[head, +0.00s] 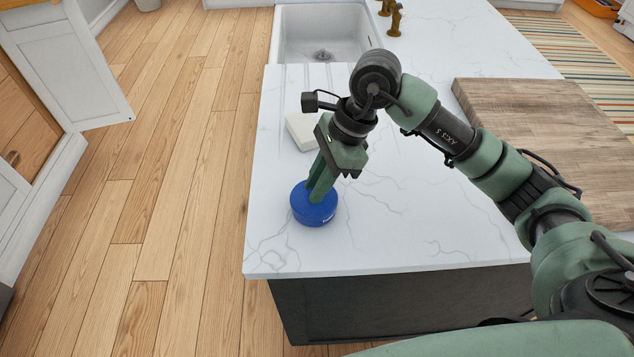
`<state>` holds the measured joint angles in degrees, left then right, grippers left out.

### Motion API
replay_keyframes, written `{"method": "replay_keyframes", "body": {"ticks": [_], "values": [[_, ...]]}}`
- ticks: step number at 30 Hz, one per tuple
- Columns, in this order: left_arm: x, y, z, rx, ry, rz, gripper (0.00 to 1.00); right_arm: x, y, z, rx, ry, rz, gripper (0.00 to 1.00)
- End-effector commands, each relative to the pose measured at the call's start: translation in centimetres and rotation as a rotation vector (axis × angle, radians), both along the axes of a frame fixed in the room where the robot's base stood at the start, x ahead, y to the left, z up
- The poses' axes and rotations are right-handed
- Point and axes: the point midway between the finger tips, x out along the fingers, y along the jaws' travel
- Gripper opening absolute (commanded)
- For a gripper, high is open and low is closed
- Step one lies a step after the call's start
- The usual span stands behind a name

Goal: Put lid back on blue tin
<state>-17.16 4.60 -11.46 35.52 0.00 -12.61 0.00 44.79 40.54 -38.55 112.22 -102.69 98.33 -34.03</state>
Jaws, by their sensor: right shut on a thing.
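A round blue tin (313,212) stands upright on the white marble counter, near its front left corner. Its top looks blue and closed over, and pale lettering shows on its front side. My right gripper (319,190) points down at the top of the tin. It is shut on what appears to be the tin's lid; its fingers hide the exact grip. I cannot tell whether the lid is fully seated on the tin or a little above it. My left gripper is not in view.
A whitish block (312,133) lies on the counter behind my right gripper. A wooden board (545,140) covers the right part of the counter (400,230). A sink (322,35) is at the back. The counter's left edge is close to the tin.

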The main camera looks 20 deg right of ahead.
Motion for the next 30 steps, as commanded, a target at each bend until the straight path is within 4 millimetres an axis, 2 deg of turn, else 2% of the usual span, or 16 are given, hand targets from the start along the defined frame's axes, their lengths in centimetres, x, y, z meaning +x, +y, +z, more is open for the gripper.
{"method": "replay_keyframes", "body": {"ticks": [30], "values": [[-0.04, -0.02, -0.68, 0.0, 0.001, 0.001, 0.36, 0.0, 0.0, -0.03, 0.0, 0.0, 0.0, 0.0]]}}
